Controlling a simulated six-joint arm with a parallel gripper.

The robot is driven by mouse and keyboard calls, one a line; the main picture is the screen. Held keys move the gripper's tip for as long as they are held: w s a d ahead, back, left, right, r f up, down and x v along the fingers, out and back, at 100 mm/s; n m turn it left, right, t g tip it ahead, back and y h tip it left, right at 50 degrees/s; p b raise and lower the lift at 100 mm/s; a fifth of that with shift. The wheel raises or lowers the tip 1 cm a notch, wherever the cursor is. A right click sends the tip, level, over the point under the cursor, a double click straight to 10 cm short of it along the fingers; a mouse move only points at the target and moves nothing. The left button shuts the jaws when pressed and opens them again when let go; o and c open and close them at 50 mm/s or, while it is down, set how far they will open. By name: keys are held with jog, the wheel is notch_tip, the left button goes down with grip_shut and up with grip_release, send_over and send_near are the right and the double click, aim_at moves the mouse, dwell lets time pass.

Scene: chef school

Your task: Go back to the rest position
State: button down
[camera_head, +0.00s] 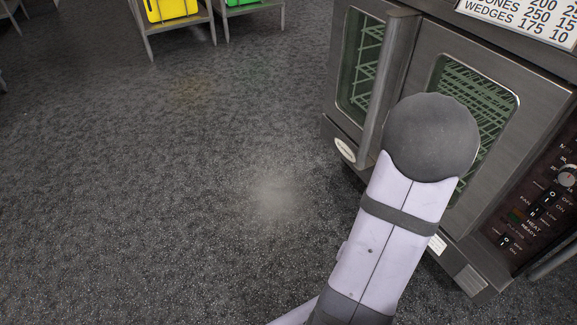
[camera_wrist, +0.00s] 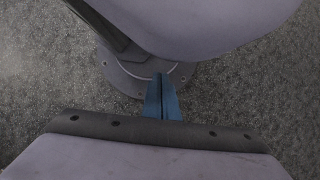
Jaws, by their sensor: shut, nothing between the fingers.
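My gripper (camera_wrist: 161,78) shows in the wrist view as two blue fingers, shut together with nothing between them. It points toward my own round base, over the dark speckled floor (camera_wrist: 40,90). In the head view my arm, white with a grey rounded joint, rises from the bottom and covers part of the oven (camera_head: 472,215). The gripper itself is out of sight in the head view.
The steel oven has two glass doors, both shut, with green-tinted racks inside. Its control panel (camera_head: 537,200) is at the right. Metal stands (camera_head: 180,25) carry a yellow bin (camera_head: 171,8) and a green bin (camera_head: 243,2) at the back. The floor (camera_head: 150,180) at left is clear.

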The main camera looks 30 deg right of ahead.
jog(key=w+a+r+n+t+h+p, duration=0.1)
jog(key=w+a+r+n+h, duration=0.3)
jog(key=w+r+n, duration=0.5)
jog(key=w+a+r+n+t+p, duration=0.1)
jog(key=w+a+n+t, duration=0.15)
jog(key=w+a, duration=0.45)
notch_tip(320, 180, up, 38)
jog(key=s+p, duration=0.1)
jog(key=p, duration=3.7)
jog(key=shift+a+r+g, duration=0.15)
jog(key=shift+a+g, duration=0.15)
jog(key=shift+g, duration=0.15)
